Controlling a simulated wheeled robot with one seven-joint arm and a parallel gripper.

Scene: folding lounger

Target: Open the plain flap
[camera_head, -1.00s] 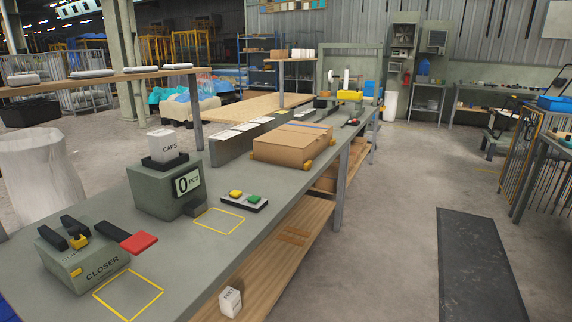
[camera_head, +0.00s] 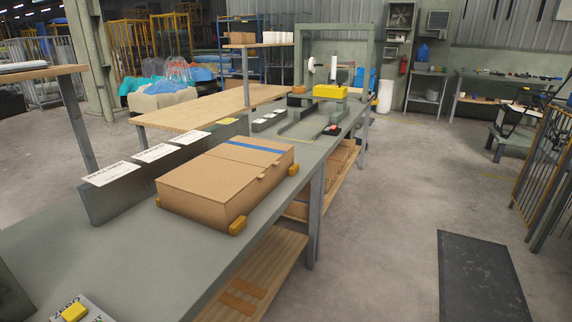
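A brown cardboard box (camera_head: 205,203) sits on the grey-green bench with its top closed. The plain flap (camera_head: 205,176) is the nearer part of the top and lies flat. The farther flap (camera_head: 245,155) has a blue stripe across it and also lies flat. Small tabs show at the box's right side near the seam. Yellow corner blocks (camera_head: 237,226) stand against the box's corners. My gripper is not in view.
A grey rail with white label cards (camera_head: 110,173) stands left of the box. A yellow button (camera_head: 74,312) marked ZERO is at the bottom left. A frame with a yellow block (camera_head: 330,91) stands farther along the bench. The floor to the right is open, with a dark mat (camera_head: 480,275).

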